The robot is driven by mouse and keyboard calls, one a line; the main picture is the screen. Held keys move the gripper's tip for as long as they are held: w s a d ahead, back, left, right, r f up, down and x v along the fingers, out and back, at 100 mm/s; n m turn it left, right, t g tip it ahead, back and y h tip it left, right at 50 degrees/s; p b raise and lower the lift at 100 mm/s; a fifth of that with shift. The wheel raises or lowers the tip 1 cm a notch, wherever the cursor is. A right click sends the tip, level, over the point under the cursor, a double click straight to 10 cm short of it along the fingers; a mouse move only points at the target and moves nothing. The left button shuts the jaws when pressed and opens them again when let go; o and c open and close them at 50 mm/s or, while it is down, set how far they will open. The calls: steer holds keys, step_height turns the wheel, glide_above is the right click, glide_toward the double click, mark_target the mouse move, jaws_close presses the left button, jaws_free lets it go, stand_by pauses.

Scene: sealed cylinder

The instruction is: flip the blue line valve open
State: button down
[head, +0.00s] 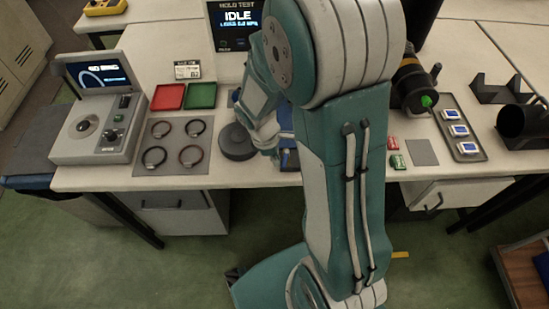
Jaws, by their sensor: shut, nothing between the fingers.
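I cannot make out a blue line valve. A blue piece (290,159) shows partly at the bench's front edge, beside my arm; I cannot tell whether it belongs to the valve. My arm covers the middle of the bench. My wrist comes down over the bench near a dark round disc, and my gripper's fingers are hidden behind my arm. A dark cylinder (408,80) with a yellow band and a green-marked fitting (427,101) lies right of my arm, partly covered by it.
A screen (238,28) reads "HOLD TEST IDLE". A grey console (98,128), a mat with several rings (156,157), red (168,97) and green (201,95) trays and the dark disc (237,142) are left. A tray (470,150) and black holder (523,122) are right.

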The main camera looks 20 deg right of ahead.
steer(key=shift+w, duration=0.15)
steer(key=shift+w+d, duration=0.3)
steer(key=shift+d, duration=0.35)
steer(key=v, duration=1)
steer(key=shift+a, duration=0.1)
